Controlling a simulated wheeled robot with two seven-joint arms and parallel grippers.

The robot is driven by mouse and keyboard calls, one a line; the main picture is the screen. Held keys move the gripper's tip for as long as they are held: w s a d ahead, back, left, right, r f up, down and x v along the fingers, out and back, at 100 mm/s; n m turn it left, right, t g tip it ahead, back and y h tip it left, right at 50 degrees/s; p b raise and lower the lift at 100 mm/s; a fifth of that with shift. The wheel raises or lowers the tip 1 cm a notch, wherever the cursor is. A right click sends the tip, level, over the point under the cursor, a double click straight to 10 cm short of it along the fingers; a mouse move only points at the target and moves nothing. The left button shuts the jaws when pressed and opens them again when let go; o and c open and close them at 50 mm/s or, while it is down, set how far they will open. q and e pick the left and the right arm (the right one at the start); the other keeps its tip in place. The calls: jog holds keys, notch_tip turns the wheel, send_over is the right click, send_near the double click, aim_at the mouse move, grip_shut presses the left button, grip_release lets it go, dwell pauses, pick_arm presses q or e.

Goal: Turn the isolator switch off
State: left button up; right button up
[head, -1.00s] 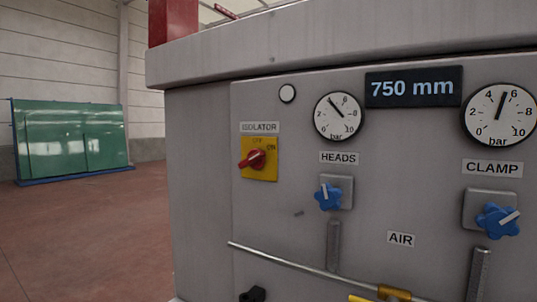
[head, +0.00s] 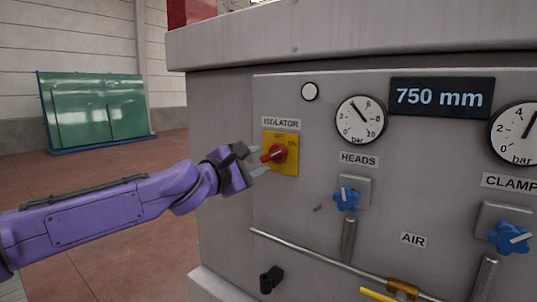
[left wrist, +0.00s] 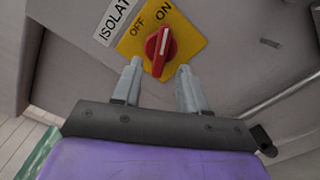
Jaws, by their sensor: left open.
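The isolator switch is a red knob (head: 278,153) on a yellow plate (head: 290,167) under the ISOLATOR label on the grey panel. In the left wrist view the red knob (left wrist: 160,50) has a white line pointing toward ON, with OFF to its left. My left gripper (head: 259,161) is open just in front of the knob. In the left wrist view the left gripper (left wrist: 160,69) has one finger on either side of the knob's near end; I cannot tell whether they touch it. My right gripper is not in view.
To the right are blue HEADS (head: 347,199) and CLAMP (head: 509,237) knobs with round gauges above. A metal pipe (head: 310,252) runs below, with a black knob (head: 270,279) under it. A green panel (head: 95,110) stands at the far left; the floor between is clear.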

aim_at(270, 156)
pick_arm(q)
jog(key=p+x, duration=0.1)
jog(key=x, duration=0.3)
jog(key=shift+w+d+r+p, duration=0.1)
jog(key=shift+w+d+p, duration=0.15)
jog(key=shift+w+p, duration=0.05)
jog(key=shift+w+d, duration=0.2)
jog(key=shift+w, duration=0.05)
grip_shut()
